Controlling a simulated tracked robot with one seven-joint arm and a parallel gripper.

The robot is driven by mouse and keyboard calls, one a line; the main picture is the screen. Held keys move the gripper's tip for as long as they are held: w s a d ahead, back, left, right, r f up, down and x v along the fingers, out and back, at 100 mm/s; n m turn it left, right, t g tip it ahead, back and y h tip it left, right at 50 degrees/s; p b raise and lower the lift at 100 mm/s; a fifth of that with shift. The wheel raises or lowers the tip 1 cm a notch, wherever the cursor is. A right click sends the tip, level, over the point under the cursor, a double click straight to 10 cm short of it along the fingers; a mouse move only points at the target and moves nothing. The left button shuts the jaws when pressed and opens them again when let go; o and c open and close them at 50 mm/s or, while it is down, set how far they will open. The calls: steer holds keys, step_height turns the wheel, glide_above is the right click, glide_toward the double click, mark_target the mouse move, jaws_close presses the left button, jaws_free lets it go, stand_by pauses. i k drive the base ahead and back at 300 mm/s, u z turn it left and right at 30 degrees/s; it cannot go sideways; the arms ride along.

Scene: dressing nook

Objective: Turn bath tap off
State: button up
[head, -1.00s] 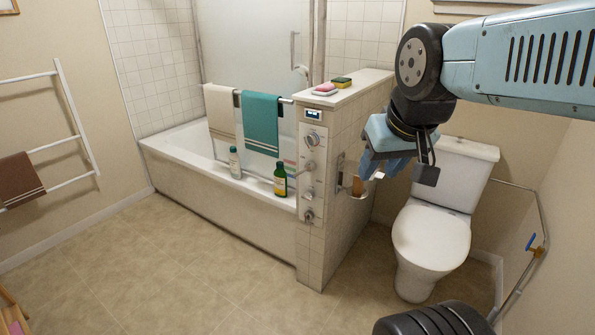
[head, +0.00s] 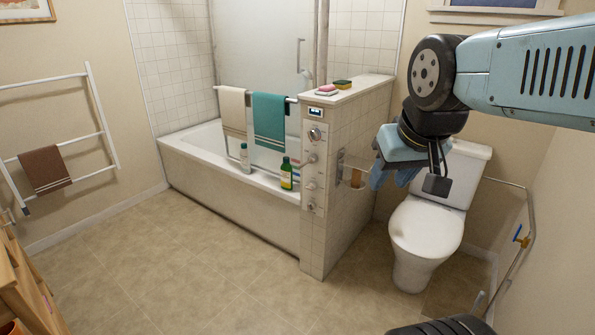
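The bath (head: 232,185) stands against the back wall. A half-height tiled wall (head: 345,200) closes its right end. A pale control panel on the wall's front edge has a round dial (head: 315,134), a lever-like fitting (head: 310,159) and lower knobs (head: 311,206). Which one is the bath tap, and whether water runs, I cannot tell. My gripper (head: 392,178) hangs to the right of the panel, in front of the toilet in the picture, apart from the controls.
A white and a green bottle (head: 286,174) stand on the bath rim. Towels (head: 269,121) hang on a rail there. The toilet (head: 427,232) is right of the wall. Wooden furniture (head: 25,290) is at lower left. The middle floor is clear.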

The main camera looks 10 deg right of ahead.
mark_target(314, 158)
steer(key=u, duration=1)
steer(key=i, duration=1.15)
steer(key=z, duration=1.2)
steer(key=k, duration=0.45)
steer(key=z, duration=0.25)
steer(key=i, duration=0.45)
steer(key=u, duration=0.15)
